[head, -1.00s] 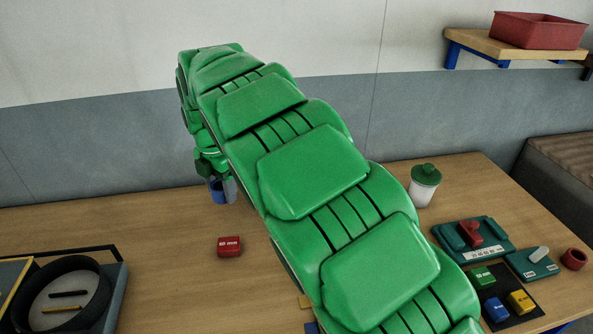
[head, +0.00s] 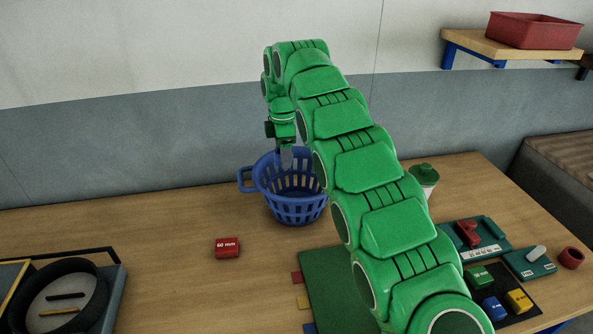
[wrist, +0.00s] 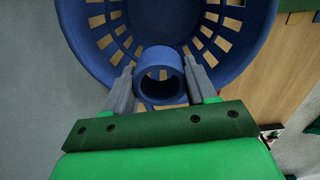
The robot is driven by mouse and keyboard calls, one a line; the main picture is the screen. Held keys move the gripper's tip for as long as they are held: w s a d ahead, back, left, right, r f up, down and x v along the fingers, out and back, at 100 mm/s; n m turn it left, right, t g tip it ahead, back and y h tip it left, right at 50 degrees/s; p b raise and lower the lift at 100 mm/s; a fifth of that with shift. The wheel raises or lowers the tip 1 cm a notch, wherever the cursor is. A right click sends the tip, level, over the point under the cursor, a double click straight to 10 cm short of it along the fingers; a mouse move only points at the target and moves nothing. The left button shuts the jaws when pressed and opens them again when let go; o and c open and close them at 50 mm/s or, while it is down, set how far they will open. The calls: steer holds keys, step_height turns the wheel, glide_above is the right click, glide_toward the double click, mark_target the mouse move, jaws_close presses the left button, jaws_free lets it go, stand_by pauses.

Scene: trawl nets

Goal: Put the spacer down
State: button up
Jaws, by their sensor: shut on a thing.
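My gripper (head: 287,158) points down at the blue basket (head: 297,208), which stands on the table by the wall. In the wrist view my gripper (wrist: 160,82) is shut on a blue, hollow, tube-shaped spacer (wrist: 160,96). Its two grey fingers press the spacer from both sides. The basket (wrist: 85,45) lies below and around the spacer in the wrist view, its slotted wall curving behind. In the head view the fingertips are at the basket's rim and I cannot make out the spacer. How far it is above the basket floor cannot be told.
A red 60 mm block (head: 227,248) lies left of the basket. A green mat (head: 325,280) is partly under my arm. A white jar with a green lid (head: 424,180), a teal gauge tray (head: 490,232) and coloured blocks (head: 495,308) are right. A black ring (head: 95,305) is front left.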

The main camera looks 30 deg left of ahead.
steer(key=shift+w+d+m, duration=0.8)
steer(key=shift+w+d, duration=0.15)
steer(key=shift+w, duration=0.8)
glide_toward(297, 195)
steer(key=shift+s+d+f, duration=0.35)
steer(key=shift+s+f, duration=0.25)
steer(key=shift+f, duration=0.5)
steer(key=shift+s+d+f, duration=0.35)
steer(key=shift+s+f, duration=0.2)
steer(key=shift+f, duration=0.5)
steer(key=shift+s+d+f, duration=0.35)
steer(key=shift+s+f, duration=0.25)
steer(key=shift+f, duration=0.5)
steer(key=shift+f, duration=0.1)
steer(key=o, duration=0.8)
step_height(297, 195, up, 12)
steer(key=shift+r, duration=0.15)
steer(key=shift+o, duration=0.3)
